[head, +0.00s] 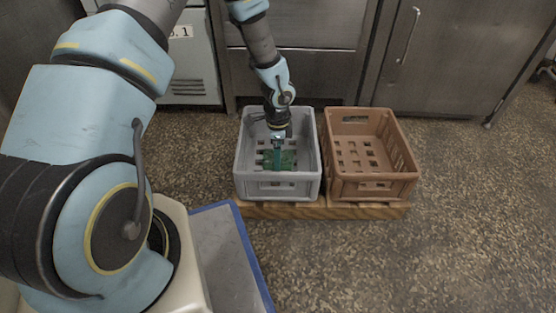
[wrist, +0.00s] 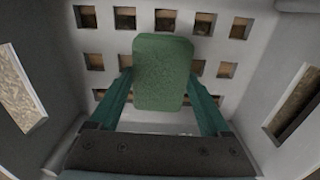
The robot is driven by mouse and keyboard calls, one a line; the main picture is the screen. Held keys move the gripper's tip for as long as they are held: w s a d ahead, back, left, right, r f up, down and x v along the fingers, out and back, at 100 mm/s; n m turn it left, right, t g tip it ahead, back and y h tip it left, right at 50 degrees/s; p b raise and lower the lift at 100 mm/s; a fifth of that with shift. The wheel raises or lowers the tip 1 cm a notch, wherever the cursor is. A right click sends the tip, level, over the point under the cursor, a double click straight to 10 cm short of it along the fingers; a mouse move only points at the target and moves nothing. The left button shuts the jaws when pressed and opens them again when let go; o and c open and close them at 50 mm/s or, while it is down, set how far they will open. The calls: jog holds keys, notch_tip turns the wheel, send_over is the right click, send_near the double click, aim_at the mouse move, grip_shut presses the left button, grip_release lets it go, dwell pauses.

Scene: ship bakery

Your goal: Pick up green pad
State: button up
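The green pad (wrist: 162,72) is a rounded rectangle with a rough top face, seen over the slotted floor of the grey crate (head: 247,185). In the head view the pad (head: 289,160) is low inside this crate and partly covered by my gripper (head: 277,152). In the wrist view my gripper's (wrist: 160,80) two teal fingers stand on either side of the pad, with their tips close against its left and right edges. Whether they press on it is not clear. Whether the pad rests on the crate floor or hangs just above it is hard to tell.
A brown crate (head: 411,160) with a slotted floor stands just right of the grey one. Both sit on a low wooden pallet (head: 300,210). Steel cabinets (head: 440,60) stand close behind. The speckled floor to the right and in front is clear.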

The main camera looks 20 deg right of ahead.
jog(key=c, duration=0.8)
notch_tip(320, 180, up, 10)
jog(key=p, duration=0.5)
